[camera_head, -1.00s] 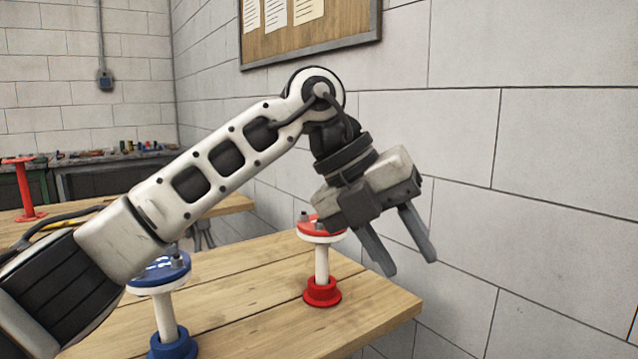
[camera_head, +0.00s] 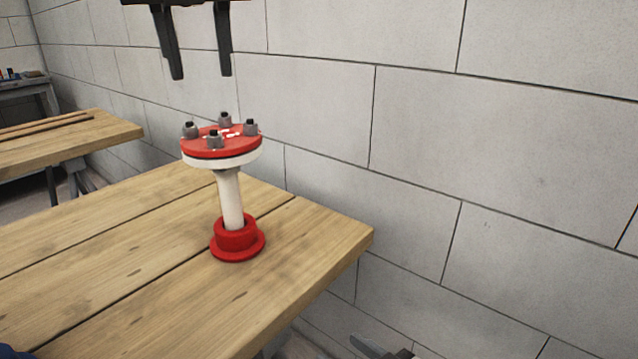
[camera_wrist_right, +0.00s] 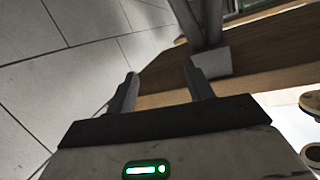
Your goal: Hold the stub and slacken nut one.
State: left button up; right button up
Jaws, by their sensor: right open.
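The stub (camera_head: 231,197) is a white pipe standing upright in a red base (camera_head: 237,242) on the wooden table. Its top is a red flange disc (camera_head: 206,148) over a white one. Several grey nuts on bolts stand around the red disc, one of them at the near side (camera_head: 214,139). I cannot tell which is nut one. My left gripper (camera_head: 201,77) hangs above the flange, open and empty, its fingers pointing down and apart from the nuts. My right gripper is open and empty in the right wrist view (camera_wrist_right: 160,73); only a bit shows at the head view's bottom edge.
The wooden table (camera_head: 140,260) ends at a corner right of the stub, with a gap before the grey block wall (camera_head: 450,150). Another wooden table (camera_head: 75,140) stands at the left. A blue part (camera_head: 15,352) shows at the bottom left corner.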

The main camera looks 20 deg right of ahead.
jog(key=w+r+n+t+y, duration=0.2)
jog(key=w+r+y, duration=0.2)
jog(key=r, duration=0.6)
jog(key=a+r+n+g+y, duration=0.1)
jog(key=a+r+n+y, duration=0.1)
jog(key=a, duration=0.1)
jog(key=a+r+n+g+y, duration=0.2)
jog(key=a+r, duration=0.1)
jog(key=a+r+n+g+y, duration=0.2)
jog(key=a+r, duration=0.1)
jog(key=a, duration=0.1)
jog(key=shift+w+a+y, duration=0.1)
jog(key=shift+y, duration=0.3)
jog(key=shift+a+r+n+g, duration=0.2)
jog(key=shift+n+g, duration=0.2)
jog(key=shift+g, duration=0.1)
jog(key=shift+w+r+n+g, duration=0.2)
jog(key=shift+n+g, duration=0.1)
jog(key=shift+g, duration=0.2)
jog(key=m+t+h, duration=0.1)
jog(key=m+h, duration=0.1)
send_near(236, 177)
jog(key=shift+h, duration=0.3)
jog(key=x, duration=1.1)
jog(key=shift+w+a+r, duration=0.1)
jog(key=shift+a+r, duration=0.1)
jog(key=shift+a, duration=0.1)
